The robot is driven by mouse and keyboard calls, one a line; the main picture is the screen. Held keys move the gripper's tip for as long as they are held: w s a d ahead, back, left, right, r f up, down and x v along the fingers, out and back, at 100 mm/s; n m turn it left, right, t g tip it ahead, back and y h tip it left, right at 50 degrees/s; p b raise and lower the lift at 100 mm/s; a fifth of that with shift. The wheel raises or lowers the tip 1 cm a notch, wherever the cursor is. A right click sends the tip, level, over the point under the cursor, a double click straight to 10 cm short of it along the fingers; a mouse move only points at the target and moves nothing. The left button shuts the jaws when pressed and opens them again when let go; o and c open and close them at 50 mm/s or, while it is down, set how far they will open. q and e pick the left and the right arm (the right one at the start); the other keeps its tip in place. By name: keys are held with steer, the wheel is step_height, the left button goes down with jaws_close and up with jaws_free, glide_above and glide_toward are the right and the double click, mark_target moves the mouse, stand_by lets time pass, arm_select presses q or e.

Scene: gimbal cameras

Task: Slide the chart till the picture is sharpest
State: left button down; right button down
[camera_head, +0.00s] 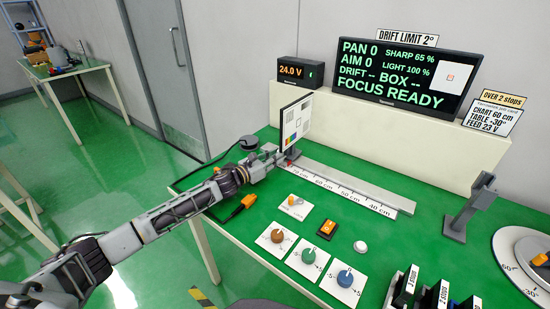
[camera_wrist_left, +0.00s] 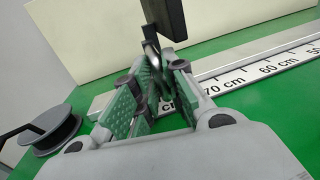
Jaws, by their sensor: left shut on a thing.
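The chart (camera_head: 296,123), a white panel with a grid and colour patches, stands upright on the far left part of the rail (camera_head: 345,190), which is marked in cm. My left gripper (camera_head: 284,164) is at the foot of the chart. In the left wrist view its green-padded fingers (camera_wrist_left: 160,92) are closed on the chart's stand, near the 70 cm mark; the dark back of the chart (camera_wrist_left: 165,18) rises above them. The display (camera_head: 407,73) reads SHARP 65 %, LIGHT 100 %, PAN 0, AIM 0 and FOCUS READY. My right gripper is not in view.
A grey camera-like post (camera_head: 470,208) stands beyond the rail's right end. A card (camera_head: 492,115) reads CHART 60 cm. A round dial (camera_head: 525,262) is at right.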

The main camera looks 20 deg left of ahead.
arm_select(q)
steer(key=shift+s+d, duration=0.2)
steer(key=shift+d, duration=0.2)
steer(key=d, duration=0.1)
steer(key=s+d, duration=0.1)
steer(key=d, duration=0.1)
steer(key=shift+s+d, duration=0.1)
steer(key=shift+d, duration=0.1)
steer(key=c, duration=1.5)
jaws_free()
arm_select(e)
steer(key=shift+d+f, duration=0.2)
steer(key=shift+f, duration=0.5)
